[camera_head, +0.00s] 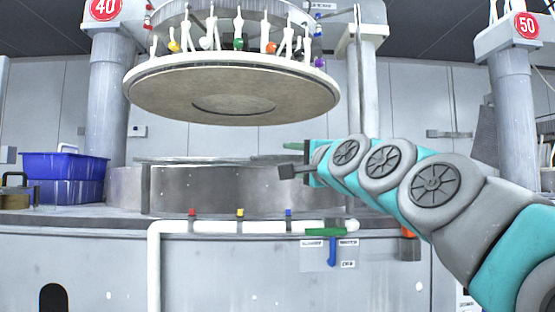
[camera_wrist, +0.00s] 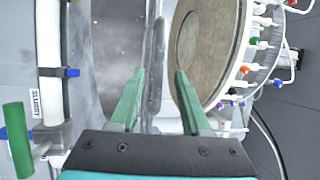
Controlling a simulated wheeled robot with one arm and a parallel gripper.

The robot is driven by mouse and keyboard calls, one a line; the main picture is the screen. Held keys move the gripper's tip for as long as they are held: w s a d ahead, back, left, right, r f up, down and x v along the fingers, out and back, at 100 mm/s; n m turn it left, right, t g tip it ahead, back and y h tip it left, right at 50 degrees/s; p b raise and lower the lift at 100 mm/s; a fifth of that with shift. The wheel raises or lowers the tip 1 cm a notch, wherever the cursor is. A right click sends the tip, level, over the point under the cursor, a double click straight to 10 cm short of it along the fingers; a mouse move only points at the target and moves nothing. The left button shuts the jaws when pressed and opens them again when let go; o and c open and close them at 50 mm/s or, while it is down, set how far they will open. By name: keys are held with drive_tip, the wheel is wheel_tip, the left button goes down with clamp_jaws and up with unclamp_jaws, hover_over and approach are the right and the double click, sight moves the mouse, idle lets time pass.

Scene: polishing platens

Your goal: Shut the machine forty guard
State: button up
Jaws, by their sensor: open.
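The machine marked with a red 40 sign (camera_head: 105,9) has a low, curved grey metal guard (camera_head: 220,188) around its platen area, below the raised round polishing head (camera_head: 235,88). My arm reaches in from the right, and my gripper (camera_head: 294,147) is at the guard's right end, mostly hidden by my own arm. In the wrist view, my gripper's green fingers (camera_wrist: 159,72) are spread apart. A thin upright panel edge (camera_wrist: 150,60), seemingly the guard's, runs between or just beyond them. I cannot tell whether they touch it. Nothing is held.
A white pipe (camera_head: 230,226) with coloured valves and a green handle (camera_head: 325,232) runs along the machine front. Blue bins (camera_head: 65,178) stand on the left. A machine with a red 50 sign (camera_head: 526,26) is at the right. Small coloured nozzles ring the polishing head.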

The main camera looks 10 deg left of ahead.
sight(285, 158)
drive_tip(key=x, duration=0.6)
drive_tip(key=shift+w+f, duration=0.1)
drive_tip(key=shift+w+a, duration=0.3)
drive_tip(key=shift+w, duration=0.05)
drive_tip(key=c, duration=0.7)
clamp_jaws()
drive_tip(key=shift+s+d+r, duration=0.1)
drive_tip(key=shift+r, duration=0.2)
